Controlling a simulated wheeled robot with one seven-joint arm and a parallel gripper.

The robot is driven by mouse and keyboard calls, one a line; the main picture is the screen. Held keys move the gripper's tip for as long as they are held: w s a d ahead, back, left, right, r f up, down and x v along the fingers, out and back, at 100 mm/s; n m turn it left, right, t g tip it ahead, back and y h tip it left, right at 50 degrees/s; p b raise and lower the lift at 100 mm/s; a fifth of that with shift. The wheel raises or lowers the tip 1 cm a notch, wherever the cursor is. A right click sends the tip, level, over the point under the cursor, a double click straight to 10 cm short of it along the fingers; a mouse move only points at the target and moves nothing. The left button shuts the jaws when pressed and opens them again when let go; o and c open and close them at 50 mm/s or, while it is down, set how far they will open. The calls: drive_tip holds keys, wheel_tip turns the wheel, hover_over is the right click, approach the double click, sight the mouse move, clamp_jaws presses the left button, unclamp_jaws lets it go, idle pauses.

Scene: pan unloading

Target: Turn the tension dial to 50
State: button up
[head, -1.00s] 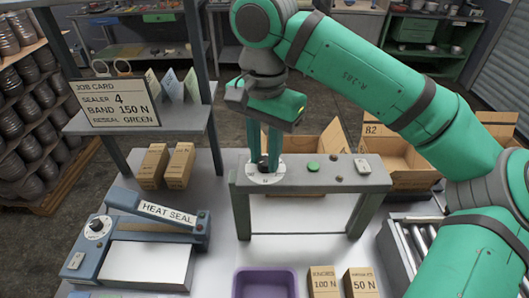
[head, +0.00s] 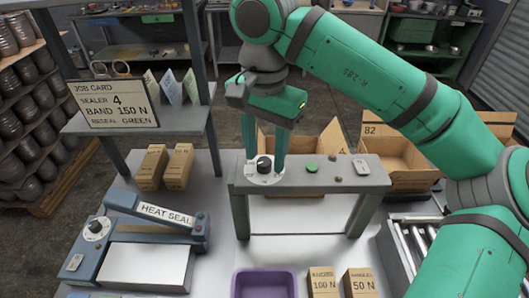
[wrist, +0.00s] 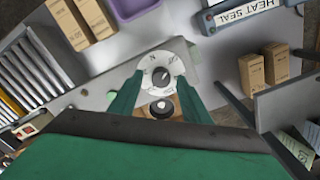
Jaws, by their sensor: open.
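The tension dial (head: 264,166) is a black knob on a round white scale plate, at the left end of the grey bridge-shaped stand (head: 335,180). In the wrist view the dial (wrist: 160,77) shows an N and small marks; the setting is too small to read. My gripper (head: 264,156) is open, pointing down, with one green finger on each side of the knob. In the wrist view the fingers stand apart from the knob with gaps on both sides.
A green button (head: 312,167) and a small light switch plate (head: 361,167) are on the stand right of the dial. The heat sealer (head: 150,245) with its own knob stands left. A job card (head: 118,105) reads band 150 N. A purple tray (head: 265,273) and small boxes stand in front.

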sight(263, 162)
wheel_tip(263, 162, up, 10)
drive_tip(key=shift+a+r, duration=0.15)
idle(0.3)
